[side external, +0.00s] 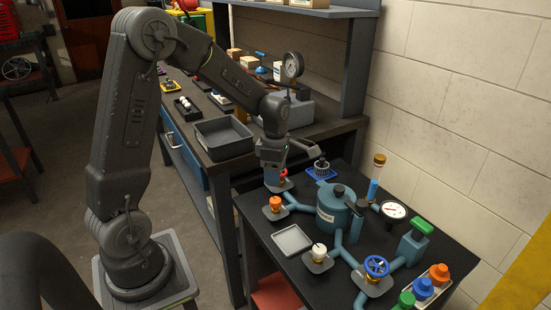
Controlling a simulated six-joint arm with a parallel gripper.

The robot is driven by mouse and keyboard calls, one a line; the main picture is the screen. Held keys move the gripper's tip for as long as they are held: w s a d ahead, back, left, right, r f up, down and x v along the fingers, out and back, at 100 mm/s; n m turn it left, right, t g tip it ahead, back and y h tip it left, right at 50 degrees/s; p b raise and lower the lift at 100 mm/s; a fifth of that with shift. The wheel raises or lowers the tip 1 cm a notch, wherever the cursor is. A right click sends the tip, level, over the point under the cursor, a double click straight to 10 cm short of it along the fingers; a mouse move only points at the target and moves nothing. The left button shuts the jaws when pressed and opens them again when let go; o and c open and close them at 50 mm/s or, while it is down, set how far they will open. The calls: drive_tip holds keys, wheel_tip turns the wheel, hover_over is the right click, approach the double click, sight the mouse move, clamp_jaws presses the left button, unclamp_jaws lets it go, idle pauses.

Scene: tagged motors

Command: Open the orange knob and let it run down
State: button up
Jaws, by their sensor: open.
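The orange knob (275,202) sits on a small grey base at the left of the pipework, joined by a pipe to the blue-grey tank (336,207). My gripper (277,183) points down, open, just above and behind this knob in the picture. A small red part (283,174) shows right at the gripper, and I cannot tell whether it lies between the fingers. The orange knob stands apart from the fingers as far as I can see. A sight tube (374,183) with blue liquid low in it and orange above stands behind the tank.
A white knob (319,250), a blue handwheel (376,266) and a green-handled valve (421,226) stand around the tank. A round gauge (394,210) lies behind. Green, blue and orange caps crowd a tray (418,298) at right. An empty grey tray (292,240) lies in front.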

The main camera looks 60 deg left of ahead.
wheel_tip(320, 180, up, 4)
drive_tip(key=shift+r, duration=0.2)
drive_tip(key=s+d+r+m+t, duration=0.2)
drive_tip(key=s+d+r+m, duration=0.3)
drive_tip(key=m, duration=0.8)
drive_tip(key=s+d+r+m+t, duration=0.3)
drive_tip(key=s+d+r+m, duration=0.2)
drive_tip(key=s+d+m, duration=0.4)
drive_tip(key=s+m, duration=0.3)
drive_tip(key=m, duration=0.2)
drive_tip(key=shift+r+t, duration=0.25)
drive_tip(key=shift+t, duration=0.05)
drive_tip(key=shift+a, duration=0.1)
idle(2.0)
